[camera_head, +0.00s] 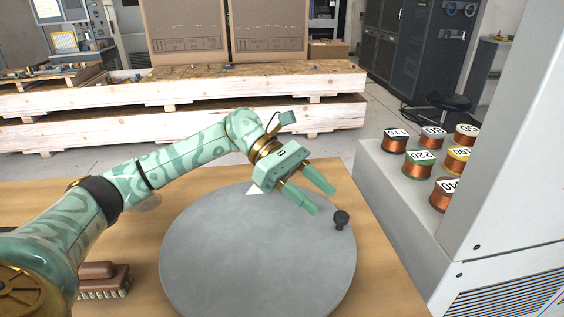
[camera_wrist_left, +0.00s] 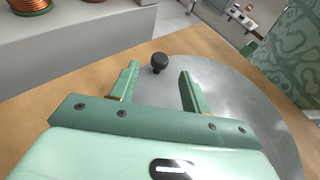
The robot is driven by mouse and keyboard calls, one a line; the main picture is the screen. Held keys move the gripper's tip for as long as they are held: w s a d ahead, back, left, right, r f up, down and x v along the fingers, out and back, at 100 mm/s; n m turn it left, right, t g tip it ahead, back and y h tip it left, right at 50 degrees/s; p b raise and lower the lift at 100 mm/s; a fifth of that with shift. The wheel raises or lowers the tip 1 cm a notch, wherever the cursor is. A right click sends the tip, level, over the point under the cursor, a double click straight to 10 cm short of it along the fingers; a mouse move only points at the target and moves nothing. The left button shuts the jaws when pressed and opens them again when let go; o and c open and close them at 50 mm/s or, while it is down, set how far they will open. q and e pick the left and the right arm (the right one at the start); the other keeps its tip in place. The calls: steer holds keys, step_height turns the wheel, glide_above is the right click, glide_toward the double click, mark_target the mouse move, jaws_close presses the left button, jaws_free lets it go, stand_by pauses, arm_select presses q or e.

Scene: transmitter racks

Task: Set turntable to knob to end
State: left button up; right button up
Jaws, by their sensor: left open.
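The turntable (camera_head: 235,250) is a round grey disc lying flat on a wooden table. A small black knob (camera_head: 341,219) stands up near its right rim; it also shows in the left wrist view (camera_wrist_left: 158,62). A white pointed mark (camera_head: 254,192) shows at the disc's far edge, partly behind my gripper. My left gripper (camera_head: 324,200) is open and empty above the disc, its green fingers pointing toward the knob. In the left wrist view, the knob appears beyond the gap between the two fingertips (camera_wrist_left: 160,72), not gripped. My right gripper is not in view.
A brown brush (camera_head: 104,278) lies left of the turntable. Several numbered copper coils (camera_head: 420,160) stand on a grey ledge (camera_head: 385,200) at right, beside a tall grey cabinet (camera_head: 510,170). Wooden pallets (camera_head: 190,100) with boxes stand behind the table.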

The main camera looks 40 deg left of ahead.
arm_select(q)
steer(key=v, duration=1.1)
steer(key=shift+a+p, duration=0.25)
steer(key=shift+p, duration=0.1)
